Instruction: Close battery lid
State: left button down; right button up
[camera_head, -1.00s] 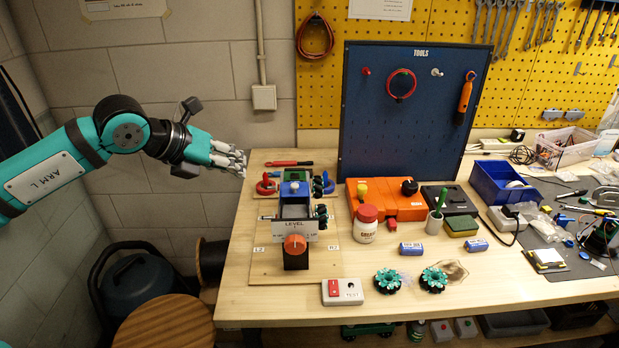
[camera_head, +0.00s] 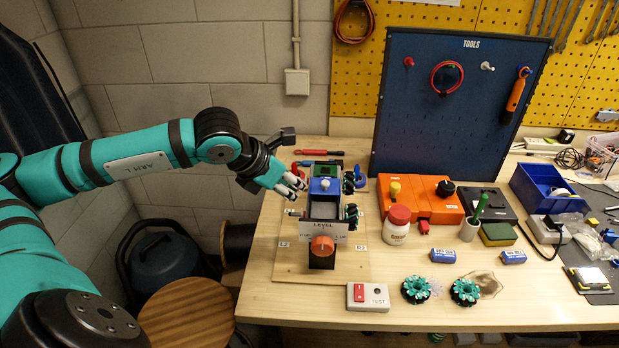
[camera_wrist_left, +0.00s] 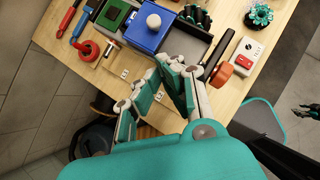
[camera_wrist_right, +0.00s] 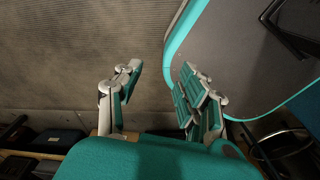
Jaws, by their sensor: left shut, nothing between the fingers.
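A blue lid (camera_head: 315,188) with a white knob sits on the far part of a dark box on the wooden board (camera_head: 290,262). In the left wrist view the blue lid (camera_wrist_left: 150,38) shows beside an uncovered grey section (camera_wrist_left: 187,48). That section also shows in the head view (camera_head: 324,209), behind the LEVEL sign (camera_head: 325,229). My left gripper (camera_head: 299,183) is shut and empty, just left of the lid. Its fingertips (camera_wrist_left: 166,68) show close to the box's side. My right gripper (camera_wrist_right: 157,82) is open and empty, away from the bench.
An orange knob (camera_head: 321,245) stands at the front of the box. A red-capped jar (camera_head: 397,225), orange case (camera_head: 426,202) and blue batteries (camera_head: 443,255) stand to the right. A TEST switch box (camera_head: 368,297) lies in front. A blue tool panel (camera_head: 455,110) rises behind.

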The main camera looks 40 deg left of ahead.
aim_at(317, 192)
pick_arm(q)
jog(key=w, duration=0.1)
jog(key=w+p, duration=0.1)
jog(key=w+d+f+p, duration=0.1)
jog(key=shift+f, duration=0.1)
jog(key=shift+w+f+p, duration=0.3)
jog(key=shift+w, duration=0.3)
jog(key=shift+w+f, duration=0.15)
jog(key=shift+w, duration=0.05)
pick_arm(e)
jog(key=r, duration=0.3)
jog(key=shift+w+a+r, duration=0.1)
jog(key=shift+a, duration=0.3)
